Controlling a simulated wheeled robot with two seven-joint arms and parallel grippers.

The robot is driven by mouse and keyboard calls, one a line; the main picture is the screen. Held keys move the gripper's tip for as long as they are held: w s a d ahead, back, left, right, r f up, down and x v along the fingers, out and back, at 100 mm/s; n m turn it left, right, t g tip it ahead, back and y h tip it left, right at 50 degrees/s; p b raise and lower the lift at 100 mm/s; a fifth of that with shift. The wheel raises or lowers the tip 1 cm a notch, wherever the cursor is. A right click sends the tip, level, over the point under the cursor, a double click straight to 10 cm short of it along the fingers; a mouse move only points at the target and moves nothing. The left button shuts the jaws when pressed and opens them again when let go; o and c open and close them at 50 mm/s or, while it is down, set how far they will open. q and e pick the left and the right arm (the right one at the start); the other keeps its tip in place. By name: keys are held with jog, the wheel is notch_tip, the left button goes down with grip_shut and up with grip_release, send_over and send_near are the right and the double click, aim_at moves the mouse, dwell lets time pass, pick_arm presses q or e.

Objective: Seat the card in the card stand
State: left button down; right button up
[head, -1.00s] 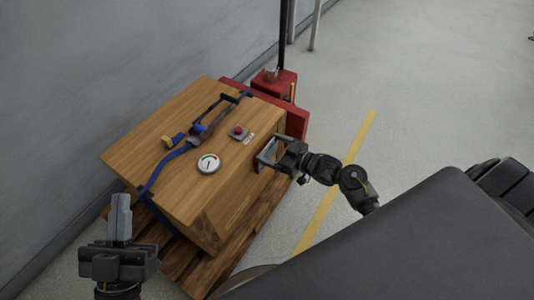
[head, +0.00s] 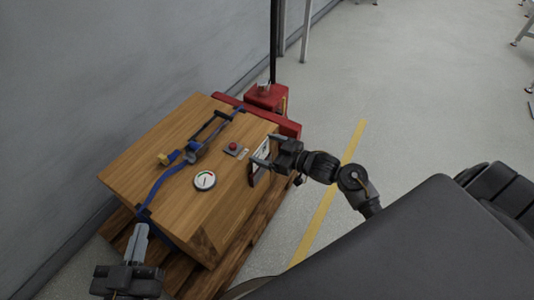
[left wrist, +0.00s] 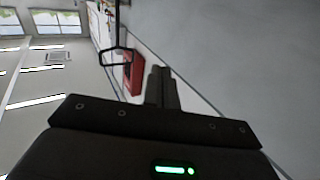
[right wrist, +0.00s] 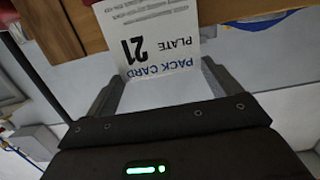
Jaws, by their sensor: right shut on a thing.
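The white card (right wrist: 155,38), printed "PACK CARD PLATE 21", is between the fingers of my right gripper (right wrist: 160,90), which is shut on it by its side edges. The card's far end is cut off in the right wrist view. My left gripper (head: 137,243) is shut and empty, left of the crate's near corner.
The wooden crate (head: 190,225) stands on a pallet (head: 172,275). On its top are a blue strap (head: 160,184), a dial (head: 204,180) and a red button (head: 233,146). A red pallet jack (head: 268,97) is behind, a grey wall (head: 90,90) at left.

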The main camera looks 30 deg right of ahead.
pick_arm(q)
jog(key=s+a+f+n+g+y+p, duration=0.1)
jog(key=s+a+f+g+y+p, duration=0.2)
jog(key=f+p, duration=0.45)
jog(key=s+a+f+n+g+y+p, duration=0.1)
jog(key=s+a+f+g+y+p, duration=0.1)
jog(key=a+f+g+p, duration=0.35)
jog(key=s+a+f+n+g+y+p, duration=0.1)
jog(key=s+a+f+g+y+p, duration=0.15)
jog(key=f+p, duration=0.6)
jog(key=s+a+r+g+p, duration=0.1)
jog(key=s+a+g+p, duration=0.1)
jog(key=s+p, duration=0.8)
jog(key=s+a+r+g+p, duration=0.1)
jog(key=s+a+g+p, duration=0.1)
jog(key=s+p, duration=0.8)
jog(key=shift+s+a+y, duration=0.35)
jog(key=shift+s+a, duration=0.15)
jog(key=shift+s, duration=0.3)
pick_arm(e)
jog(key=s+a+r, duration=0.1)
jog(key=s+r, duration=0.1)
jog(key=r, duration=1.6)
jog(key=s+a+r, duration=0.1)
jog(key=s+r, duration=0.1)
jog(key=r, duration=1.7)
jog(key=s+a+r, duration=0.2)
jog(key=s+r, duration=0.1)
jog(key=r, duration=1.5)
jog(key=shift+r, duration=0.15)
